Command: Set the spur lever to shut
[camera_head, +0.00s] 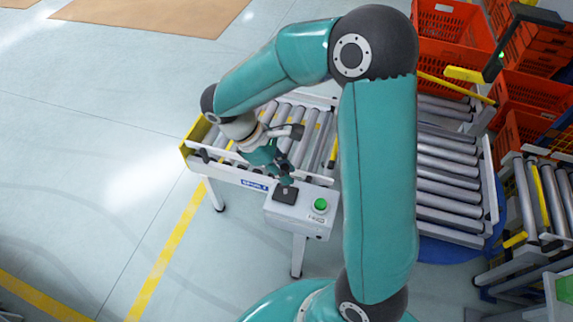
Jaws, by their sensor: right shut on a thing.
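A grey control box (302,211) stands on the near side of a short roller conveyor. On its top is a black plate (278,197), where the spur lever (286,184) stands; only a small part of the lever shows. My right gripper (284,177) reaches down from the upper left and is shut on the lever's top. The fingers cover most of the lever, so its exact tilt is hard to tell. A green button (320,205) sits on the box to the right of the plate, with a small label below it. My left gripper is out of view.
The spur conveyor (230,172) has a yellow end at its left. My right arm hides part of it. A wider roller conveyor (452,172) lies to the right, with stacked orange totes (455,30) behind. Floor (90,160) at left is clear, with yellow lines.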

